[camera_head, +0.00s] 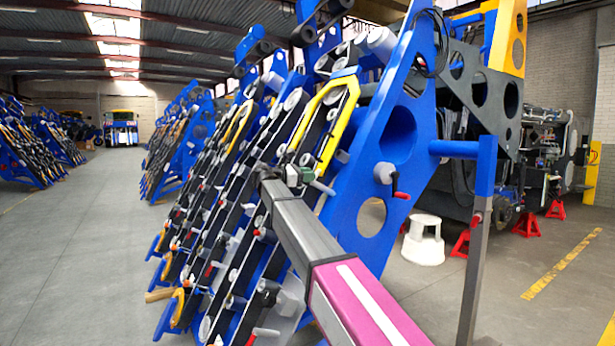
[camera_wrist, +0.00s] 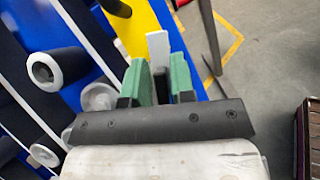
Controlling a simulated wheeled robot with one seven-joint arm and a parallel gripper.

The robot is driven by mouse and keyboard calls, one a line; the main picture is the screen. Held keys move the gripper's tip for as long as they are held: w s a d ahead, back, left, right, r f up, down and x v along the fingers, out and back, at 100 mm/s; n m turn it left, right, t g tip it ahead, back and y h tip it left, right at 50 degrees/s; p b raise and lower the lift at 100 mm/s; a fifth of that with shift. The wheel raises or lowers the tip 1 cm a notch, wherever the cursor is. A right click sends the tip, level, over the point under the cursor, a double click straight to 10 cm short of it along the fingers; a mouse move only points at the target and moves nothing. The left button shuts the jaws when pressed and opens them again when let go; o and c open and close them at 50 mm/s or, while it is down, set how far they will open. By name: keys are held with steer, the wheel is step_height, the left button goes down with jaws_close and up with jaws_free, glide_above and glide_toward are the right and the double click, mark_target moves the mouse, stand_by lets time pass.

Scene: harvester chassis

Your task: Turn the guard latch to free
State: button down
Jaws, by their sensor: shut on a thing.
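In the wrist view my gripper (camera_wrist: 161,70) has its two green finger pads close together around a narrow piece. A pale grey flat lever (camera_wrist: 158,46), which I take as the guard latch, sticks out beyond the pads. Its mount is hidden. In the head view my gripper (camera_head: 292,175) is at the machine's near side, just below the yellow guard frame (camera_head: 345,118). A small pale lever end (camera_head: 323,187) shows right of the fingers. Whether the latch stands at free or locked cannot be read.
A blue side plate (camera_head: 372,170) rises just right of my gripper. Rows of dark bars and rollers (camera_head: 235,190) lie to the left. A blue and grey post (camera_head: 478,230) and a white step stool (camera_head: 424,240) stand right. The floor at left is clear.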

steer(key=m+g, duration=0.1)
steer(key=m, duration=0.2)
steer(key=m+g, duration=0.2)
steer(key=m, duration=0.1)
steer(key=shift+s+f+g, duration=0.1)
steer(key=shift+s+g, duration=0.1)
steer(key=shift+g, duration=0.1)
steer(key=shift+s+d+f+m+g+y, duration=0.15)
steer(key=shift+m+g, duration=0.25)
steer(key=shift+m, duration=0.55)
steer(key=shift+s+a+f+m+g+y, duration=0.1)
steer(key=shift+m+g+y, duration=0.25)
steer(key=shift+m, duration=0.65)
steer(key=shift+s+d+f+m+g+y, duration=0.1)
steer(key=shift+m+g, duration=0.35)
steer(key=shift+m, duration=0.5)
steer(key=c, duration=1.2)
jaws_free()
steer(key=shift+o, duration=0.2)
